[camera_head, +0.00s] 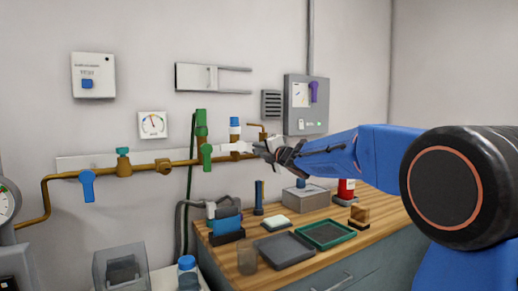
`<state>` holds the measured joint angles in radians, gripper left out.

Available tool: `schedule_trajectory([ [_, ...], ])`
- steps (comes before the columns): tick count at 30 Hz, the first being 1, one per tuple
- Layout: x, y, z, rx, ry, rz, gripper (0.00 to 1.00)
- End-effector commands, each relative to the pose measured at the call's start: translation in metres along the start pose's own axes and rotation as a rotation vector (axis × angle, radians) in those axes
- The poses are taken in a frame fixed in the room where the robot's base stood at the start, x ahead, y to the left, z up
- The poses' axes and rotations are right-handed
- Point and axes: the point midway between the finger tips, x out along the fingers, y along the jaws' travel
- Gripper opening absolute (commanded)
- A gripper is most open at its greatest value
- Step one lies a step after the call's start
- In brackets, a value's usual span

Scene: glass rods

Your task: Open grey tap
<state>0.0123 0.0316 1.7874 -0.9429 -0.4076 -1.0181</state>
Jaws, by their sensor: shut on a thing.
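The grey tap (236,147) shows as a pale lever at the right end of the brass pipe (185,164), pointing roughly sideways along it. My gripper (259,149) reaches in from the right and is shut on the tap's right part. The dark gripper body hides the point of contact and some of the pipe behind it.
A green tap (206,157) and a blue tap (87,185) hang on the pipe to the left. A grey control box (306,104) is on the wall above my arm. Below, the wooden worktop (280,285) holds trays, a beaker (247,258) and other items.

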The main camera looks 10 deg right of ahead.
Motion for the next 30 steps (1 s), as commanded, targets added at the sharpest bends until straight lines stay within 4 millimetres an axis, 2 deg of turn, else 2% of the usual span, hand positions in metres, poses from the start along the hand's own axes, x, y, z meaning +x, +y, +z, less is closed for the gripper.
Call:
schedule_trajectory([
  [6,0.0000,-0.0065,-0.0001,-0.105,0.000,-0.001,0.00],
  [17,-0.0001,-0.0075,0.0000,-0.122,0.000,-0.002,0.00],
  [18,-0.0001,-0.0075,0.0000,-0.122,0.000,-0.002,0.24],
  [20,-0.0001,-0.0075,0.0000,-0.122,0.000,-0.002,0.38],
  [30,-0.0016,-0.0067,0.0003,-0.122,0.000,-0.001,0.38],
])
